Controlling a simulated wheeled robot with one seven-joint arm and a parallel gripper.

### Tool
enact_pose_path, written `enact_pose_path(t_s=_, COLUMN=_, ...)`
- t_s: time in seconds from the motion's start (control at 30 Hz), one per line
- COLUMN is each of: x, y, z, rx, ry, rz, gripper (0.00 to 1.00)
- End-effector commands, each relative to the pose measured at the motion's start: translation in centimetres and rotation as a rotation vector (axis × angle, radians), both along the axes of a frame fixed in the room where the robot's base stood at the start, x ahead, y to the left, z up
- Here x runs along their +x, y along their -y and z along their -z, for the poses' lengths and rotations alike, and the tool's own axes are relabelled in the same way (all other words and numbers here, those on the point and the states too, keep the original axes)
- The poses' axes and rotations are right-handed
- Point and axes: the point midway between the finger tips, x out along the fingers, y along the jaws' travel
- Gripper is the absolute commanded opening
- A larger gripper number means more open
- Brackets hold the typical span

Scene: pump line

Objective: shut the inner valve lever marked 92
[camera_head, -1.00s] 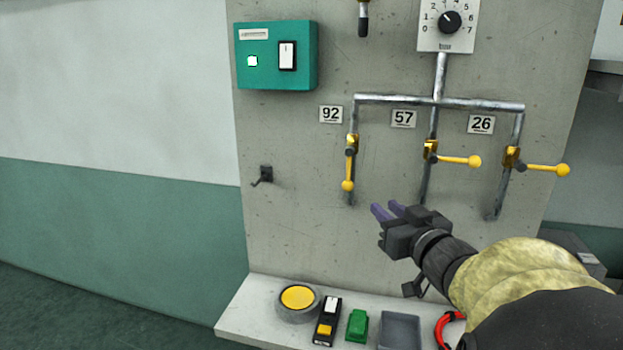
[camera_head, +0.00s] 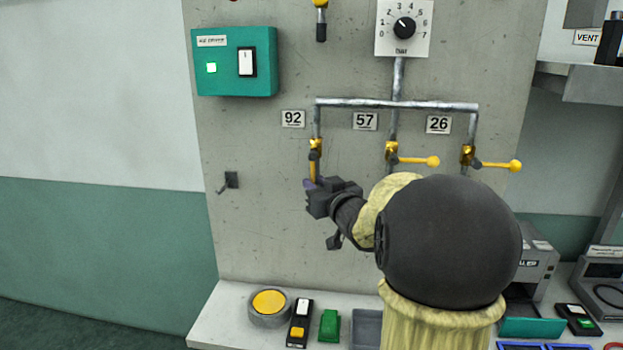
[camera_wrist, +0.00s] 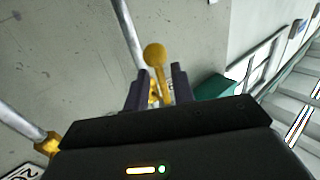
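The yellow lever marked 92 (camera_head: 313,168) hangs straight down along its pipe, below the 92 plate (camera_head: 292,119). My gripper (camera_head: 310,184) is at its lower end, which the fingers hide in the head view. In the wrist view the lever's yellow ball (camera_wrist: 155,54) shows between and beyond the two dark fingers of my gripper (camera_wrist: 158,82). The fingers stand apart with gaps beside the lever; I cannot tell whether one touches it.
Lever 57 (camera_head: 418,161) and lever 26 (camera_head: 500,165) stick out sideways to the right. A small black hook (camera_head: 231,180) is on the panel at left. A teal switch box (camera_head: 215,80) is above left. The shelf below holds a yellow button (camera_head: 269,301) and other items.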

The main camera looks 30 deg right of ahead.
Motion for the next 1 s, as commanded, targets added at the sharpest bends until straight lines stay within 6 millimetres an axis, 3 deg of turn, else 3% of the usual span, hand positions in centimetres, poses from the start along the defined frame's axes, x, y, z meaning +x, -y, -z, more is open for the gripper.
enact_pose_path(t_s=0.2, x=2.4, y=0.1, z=0.0, rx=0.000, ry=-0.001, rz=0.001, gripper=0.25)
enact_pose_path(t_s=0.5, x=2.6, y=0.2, z=0.0, rx=-0.001, ry=0.000, rz=0.002, gripper=0.25)
enact_pose_path(t_s=0.63, x=2.6, y=0.1, z=0.0, rx=-0.001, ry=0.000, rz=0.002, gripper=0.01)
enact_pose_path(t_s=1.0, x=2.6, y=0.1, z=-0.1, rx=-0.007, ry=-0.005, rz=0.000, gripper=0.00)
